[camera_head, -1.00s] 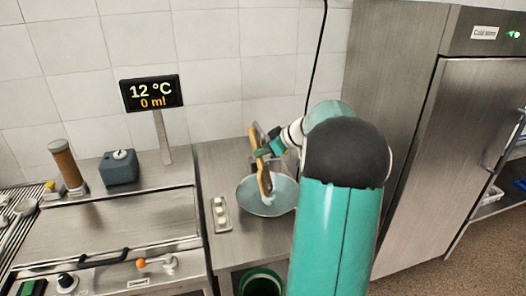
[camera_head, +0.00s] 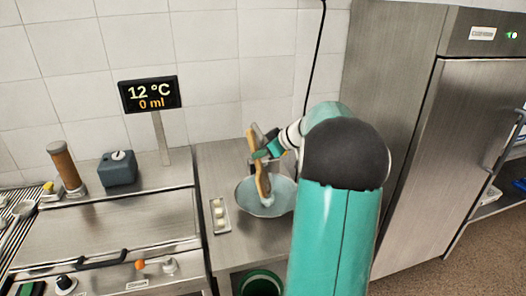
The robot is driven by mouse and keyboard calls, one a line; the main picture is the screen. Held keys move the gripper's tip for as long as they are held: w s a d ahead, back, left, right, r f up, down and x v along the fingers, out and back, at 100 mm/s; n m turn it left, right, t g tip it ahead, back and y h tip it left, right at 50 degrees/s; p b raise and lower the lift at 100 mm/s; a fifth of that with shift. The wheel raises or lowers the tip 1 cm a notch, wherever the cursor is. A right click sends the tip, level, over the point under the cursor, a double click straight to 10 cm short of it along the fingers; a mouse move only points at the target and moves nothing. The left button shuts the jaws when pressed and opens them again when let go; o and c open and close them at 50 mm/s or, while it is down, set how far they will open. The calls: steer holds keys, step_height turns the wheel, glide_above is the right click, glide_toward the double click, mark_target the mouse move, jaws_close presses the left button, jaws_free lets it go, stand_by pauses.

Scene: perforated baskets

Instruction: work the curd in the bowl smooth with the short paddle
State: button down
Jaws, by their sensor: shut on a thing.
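A wide metal bowl (camera_head: 246,204) stands on the steel counter in the middle of the view. My gripper (camera_head: 264,153) is above the bowl, shut on a wooden paddle (camera_head: 261,184). The paddle stands nearly upright, and its lower end reaches down into the bowl. A small pale patch, perhaps curd (camera_head: 268,200), shows at the paddle's lower end; its texture is too small to tell. My arm hides part of the counter right of the bowl.
A small tray with white pieces (camera_head: 219,215) lies left of the bowl. A display (camera_head: 150,94) reading 12 °C and 0 ml stands behind the steel unit. A green bin (camera_head: 262,283) is below the counter. A tall steel cabinet (camera_head: 425,130) stands at right.

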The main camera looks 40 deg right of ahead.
steer(key=shift+w+d+f, duration=0.1)
steer(key=shift+w+d, duration=0.2)
steer(key=shift+d, duration=0.6)
steer(key=shift+a, duration=0.15)
stand_by(1.0)
stand_by(1.4)
steer(key=shift+s+a, duration=0.3)
steer(key=shift+a, duration=0.5)
steer(key=shift+d, duration=0.1)
steer(key=shift+w+d, duration=0.3)
steer(key=shift+d, duration=0.55)
